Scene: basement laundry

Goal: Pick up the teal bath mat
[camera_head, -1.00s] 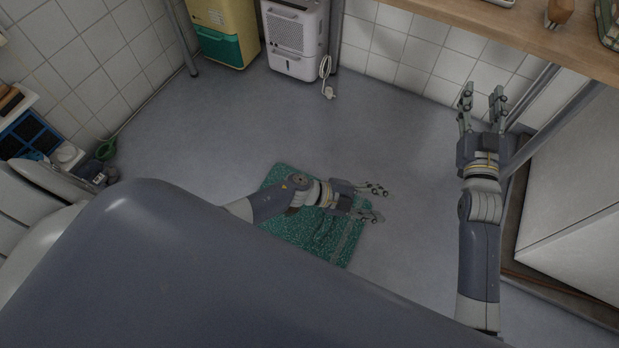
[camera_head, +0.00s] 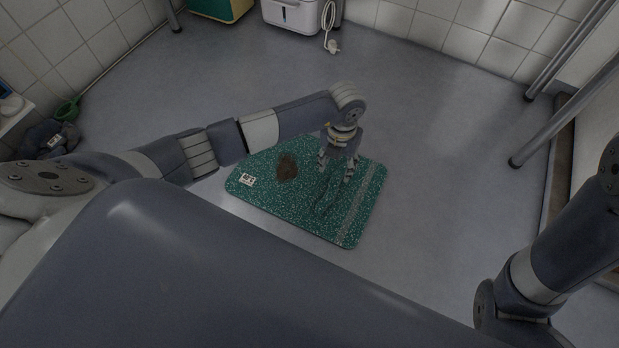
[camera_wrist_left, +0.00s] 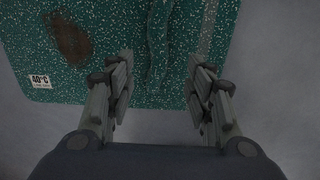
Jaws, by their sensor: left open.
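The teal bath mat (camera_head: 300,215) lies flat on the floor in the head view. It is speckled, with a pale stripe near its right end, a brown stain and a small white label. A raised fold runs across it. My left gripper (camera_head: 336,172) points down over the mat, open. In the left wrist view the mat (camera_wrist_left: 120,45) fills the upper part, its label reads 40°C, and the fold lies between the open fingers (camera_wrist_left: 160,90). Whether the fingertips touch the mat I cannot tell. My right arm is at the lower right; its gripper is out of view.
Grey floor (camera_head: 450,170) is clear around the mat. A white appliance (camera_head: 290,14) with a coiled cord and plug (camera_head: 331,44) stands at the back wall. Metal legs (camera_head: 560,115) stand at the right. A green object (camera_head: 68,109) lies at the left.

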